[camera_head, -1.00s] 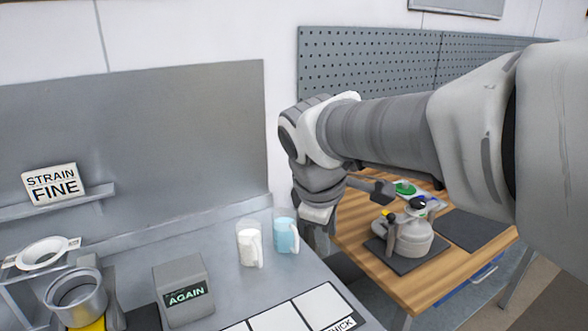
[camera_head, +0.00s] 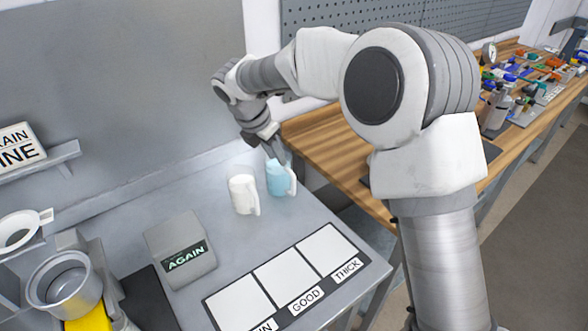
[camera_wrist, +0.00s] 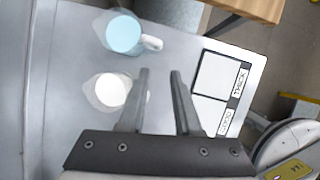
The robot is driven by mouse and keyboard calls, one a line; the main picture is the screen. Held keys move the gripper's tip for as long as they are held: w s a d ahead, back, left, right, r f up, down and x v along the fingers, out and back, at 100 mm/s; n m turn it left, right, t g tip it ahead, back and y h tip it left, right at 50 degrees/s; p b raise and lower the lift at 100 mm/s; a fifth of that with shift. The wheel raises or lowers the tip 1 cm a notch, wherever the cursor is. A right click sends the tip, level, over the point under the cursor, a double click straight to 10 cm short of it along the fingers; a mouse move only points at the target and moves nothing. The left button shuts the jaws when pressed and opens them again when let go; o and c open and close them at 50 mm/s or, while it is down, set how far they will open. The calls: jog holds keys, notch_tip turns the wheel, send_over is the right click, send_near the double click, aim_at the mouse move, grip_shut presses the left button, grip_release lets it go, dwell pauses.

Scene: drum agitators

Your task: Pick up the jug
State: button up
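Two clear jugs stand upright side by side on the grey bench. One jug with white contents (camera_head: 243,194) is on the left in the head view, and one with light blue contents (camera_head: 277,178) is on its right; both handles point right. The wrist view shows the blue jug (camera_wrist: 124,36) at top left and the white jug (camera_wrist: 110,91) below it. My gripper (camera_wrist: 160,72) is open and empty above the bench. In the head view my gripper (camera_head: 277,150) hangs just behind the blue jug.
A grey AGAIN block (camera_head: 180,250) and a board (camera_head: 287,282) with GOOD and THICK squares are in front of the jugs. A metal cup (camera_head: 65,283) and funnel (camera_head: 20,230) are at left. A wooden table (camera_head: 335,150) stands behind at right. Bare bench lies around the jugs.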

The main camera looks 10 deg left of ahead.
aim_at(294, 195)
jog(key=p+x, duration=0.1)
jog(key=x, duration=1.7)
jog(key=shift+a, duration=0.2)
grip_shut()
jog(key=shift+r, duration=0.1)
dwell(0.7)
